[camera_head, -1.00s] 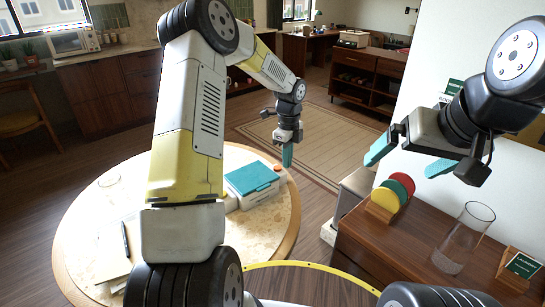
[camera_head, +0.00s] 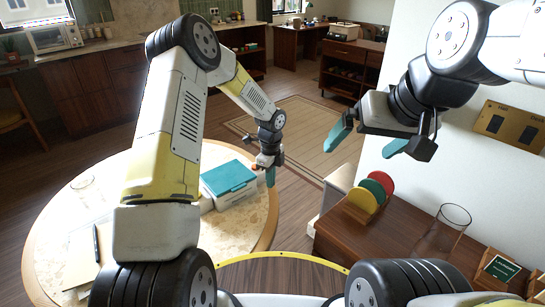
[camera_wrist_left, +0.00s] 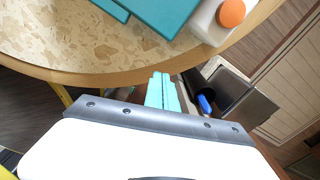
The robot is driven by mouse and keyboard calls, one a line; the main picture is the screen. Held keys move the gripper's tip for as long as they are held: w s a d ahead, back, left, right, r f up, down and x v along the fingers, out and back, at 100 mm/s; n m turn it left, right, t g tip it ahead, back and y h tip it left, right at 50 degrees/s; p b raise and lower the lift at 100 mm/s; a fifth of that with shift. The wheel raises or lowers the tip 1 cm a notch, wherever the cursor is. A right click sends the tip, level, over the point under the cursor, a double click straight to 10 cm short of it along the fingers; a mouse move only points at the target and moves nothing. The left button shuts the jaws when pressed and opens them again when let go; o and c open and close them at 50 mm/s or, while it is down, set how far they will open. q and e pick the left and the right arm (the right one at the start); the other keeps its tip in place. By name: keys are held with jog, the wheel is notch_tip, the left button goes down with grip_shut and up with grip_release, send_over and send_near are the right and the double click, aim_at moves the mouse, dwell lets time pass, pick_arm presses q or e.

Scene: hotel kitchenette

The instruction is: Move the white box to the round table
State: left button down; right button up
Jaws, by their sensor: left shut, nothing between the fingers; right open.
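A white box with a teal lid (camera_head: 229,177) sits on the round table (camera_head: 254,220), near its right edge; which box the task means, I cannot tell for certain. Its teal top also shows in the left wrist view (camera_wrist_left: 160,12). My left gripper (camera_head: 270,177) is shut and empty, just right of the box and apart from it, around the table's edge. Its teal fingertips (camera_wrist_left: 163,90) lie together in the left wrist view. My right gripper (camera_head: 367,141) is open and empty, in front of the white wall above the brown cabinet.
A white item with an orange cap (camera_wrist_left: 231,13) is beside the teal top. Papers and a pen (camera_head: 96,243) and a glass (camera_head: 85,187) are at the table's left. The brown cabinet (camera_head: 400,237) holds coloured discs (camera_head: 375,191), a glass vase (camera_head: 441,232) and a green sign (camera_head: 502,268).

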pick_arm(q)
jog(key=shift+w+a+r, duration=0.1)
jog(key=shift+w+a, duration=0.2)
jog(key=shift+a, duration=0.3)
jog(key=shift+w+a, duration=0.3)
jog(key=shift+a, duration=0.3)
jog(key=shift+w+a+r, duration=0.1)
jog(key=shift+w+a, duration=0.2)
jog(key=shift+a, duration=0.3)
jog(key=w+a, duration=0.2)
jog(key=a, duration=0.3)
jog(key=w+a, duration=0.3)
jog(key=a, duration=0.2)
jog(key=w+a, duration=0.2)
jog(key=a, duration=0.4)
jog(key=shift+w, duration=0.4)
jog(key=shift+d, duration=0.15)
